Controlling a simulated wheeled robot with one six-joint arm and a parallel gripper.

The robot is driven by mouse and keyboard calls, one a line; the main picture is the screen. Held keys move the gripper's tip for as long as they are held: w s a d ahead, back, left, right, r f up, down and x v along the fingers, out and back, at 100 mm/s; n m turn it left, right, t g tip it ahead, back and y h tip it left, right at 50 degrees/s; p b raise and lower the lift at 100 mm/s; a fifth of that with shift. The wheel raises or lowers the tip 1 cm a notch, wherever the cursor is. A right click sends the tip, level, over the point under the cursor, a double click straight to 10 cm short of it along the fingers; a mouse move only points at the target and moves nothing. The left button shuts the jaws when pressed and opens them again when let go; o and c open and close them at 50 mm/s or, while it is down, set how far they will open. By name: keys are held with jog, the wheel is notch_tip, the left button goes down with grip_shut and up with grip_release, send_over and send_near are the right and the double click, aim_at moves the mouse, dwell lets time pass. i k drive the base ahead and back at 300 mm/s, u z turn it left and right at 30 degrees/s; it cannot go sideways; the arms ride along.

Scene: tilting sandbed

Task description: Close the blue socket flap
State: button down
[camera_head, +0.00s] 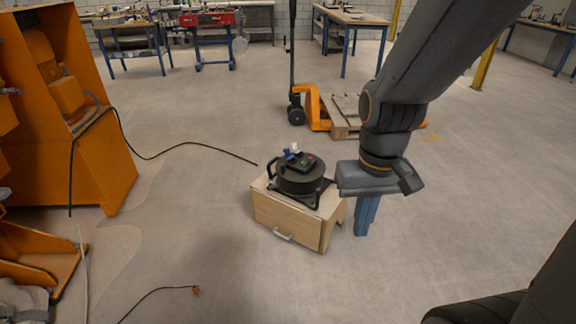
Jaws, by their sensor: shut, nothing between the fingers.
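A black cable reel (300,178) sits on top of a low wooden cabinet. Small white (295,147) and blue parts stand up at the back of its top panel; the blue one looks like the blue socket flap (289,154), raised, though it is too small to tell its exact angle. Red and green spots show on the panel beside it. My gripper (363,233) is to the right of the reel and cabinet, apart from the flap. Its blue fingers point down, close together, with nothing visible between them.
The wooden cabinet (285,219) has a metal handle on its front. An orange machine (105,165) stands at left. A black cable (190,145) lies between it and the reel. A pallet jack (312,105) and workbenches stand behind. The floor in front is mostly clear.

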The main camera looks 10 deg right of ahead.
aim_at(288, 156)
jog(key=z, duration=1.05)
jog(key=i, duration=5.2)
jog(key=u, duration=2.85)
jog(key=i, duration=3.15)
